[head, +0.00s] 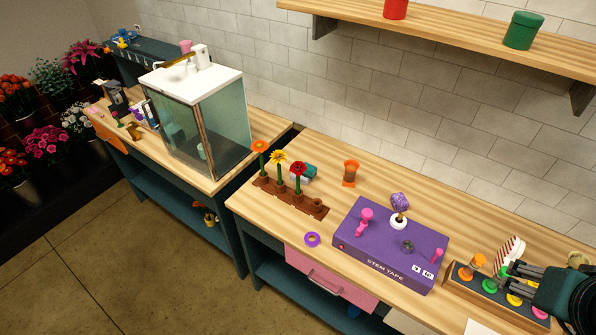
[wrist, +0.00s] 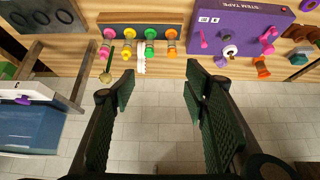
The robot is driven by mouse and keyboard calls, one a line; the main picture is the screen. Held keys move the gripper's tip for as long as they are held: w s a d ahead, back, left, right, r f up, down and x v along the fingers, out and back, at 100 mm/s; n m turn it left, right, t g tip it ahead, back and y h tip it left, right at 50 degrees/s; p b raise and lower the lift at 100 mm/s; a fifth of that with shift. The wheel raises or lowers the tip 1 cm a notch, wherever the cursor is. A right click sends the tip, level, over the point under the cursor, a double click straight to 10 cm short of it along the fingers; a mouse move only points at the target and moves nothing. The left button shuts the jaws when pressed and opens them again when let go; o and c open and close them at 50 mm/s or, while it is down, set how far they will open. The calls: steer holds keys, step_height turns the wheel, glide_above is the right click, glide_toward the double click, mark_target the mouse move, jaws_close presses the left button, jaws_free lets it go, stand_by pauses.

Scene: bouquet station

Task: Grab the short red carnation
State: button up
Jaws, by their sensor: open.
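A red flower (head: 298,168), likely the carnation, stands upright on a green stem in a brown wooden holder (head: 320,211), at the right end of a row with an orange flower (head: 261,146) and a yellow flower (head: 278,157). The red flower is not clearly seen in the wrist view. My gripper is at the far right of the head view, partly cut off, over the rack of coloured pieces. In the wrist view my gripper (wrist: 160,84) is open, with nothing between its fingers. It is well to the right of the red flower.
A rack (wrist: 140,18) of coloured pieces is near my gripper. An orange spool (head: 350,174) and a purple ring (head: 312,239) are near the holder.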

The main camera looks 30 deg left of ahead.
steer(key=w+a+r+n+g+y, duration=0.15)
steer(key=w+a+r+n, duration=0.25)
steer(key=w+a+r, duration=0.55)
steer(key=w+a+r+n+g, duration=0.1)
steer(key=w+a+n, duration=0.3)
steer(key=a, duration=0.6)
steer(key=w+a+r+n+g, duration=0.2)
steer(key=w+a, duration=0.3)
steer(key=a, duration=0.6)
steer(key=n+g+h, duration=0.2)
steer(key=n+g, duration=0.1)
steer(key=n, duration=0.5)
glide_above(298, 161)
step_height(298, 161, down, 9)
steer(key=shift+y, duration=0.25)
step_height(298, 161, down, 18)
steer(key=shift+r, duration=0.2)
steer(key=shift+f, duration=0.55)
steer(key=shift+f, duration=1.3)
